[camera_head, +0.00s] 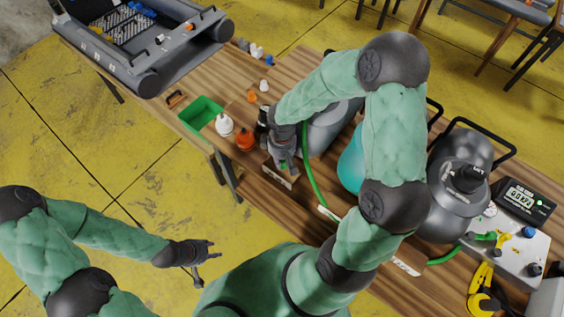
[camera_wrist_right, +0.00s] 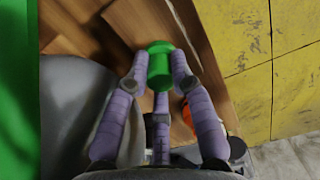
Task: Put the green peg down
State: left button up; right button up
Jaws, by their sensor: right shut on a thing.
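The green peg (camera_wrist_right: 160,62) is a short cylinder, held between the purple-grey fingertips of my right gripper (camera_wrist_right: 158,75) in the right wrist view. Wooden surfaces show beyond it; I cannot tell whether the peg touches them. In the head view my right gripper (camera_head: 284,162) is over the wooden table (camera_head: 262,207), beside a small wooden block or box, and a bit of green shows at its fingertips. My left gripper (camera_head: 208,252) is empty, with its fingers spread, over the yellow floor in front of the table.
A green tray (camera_head: 203,112), a white bottle (camera_head: 224,125) and an orange bottle (camera_head: 245,139) stand left of my right gripper. A grey inflatable boat (camera_head: 152,72) lies at the upper left. A green hose (camera_head: 309,174) and a grey tank (camera_head: 447,207) are to the right.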

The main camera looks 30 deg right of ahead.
jog(key=shift+f, duration=0.65)
jog(key=shift+f, duration=0.1)
jog(key=o, duration=0.9)
notch_tip(320, 180, up, 12)
jog(key=p, duration=0.3)
jog(key=s+a+f+m+y, duration=0.1)
jog(key=s+a+f+m, duration=0.1)
jog(key=a+f, duration=0.3)
jog(key=s+a+f+m+y, duration=0.1)
jog(key=s+a+f, duration=0.3)
jog(key=f, duration=0.6)
jog(key=s+a+f+m+y, duration=0.2)
jog(key=s+a+f+m, duration=0.2)
jog(key=f, duration=0.4)
jog(key=shift+s+a+f, duration=0.25)
jog(key=shift+s+a, duration=0.35)
jog(key=shift+a, duration=0.2)
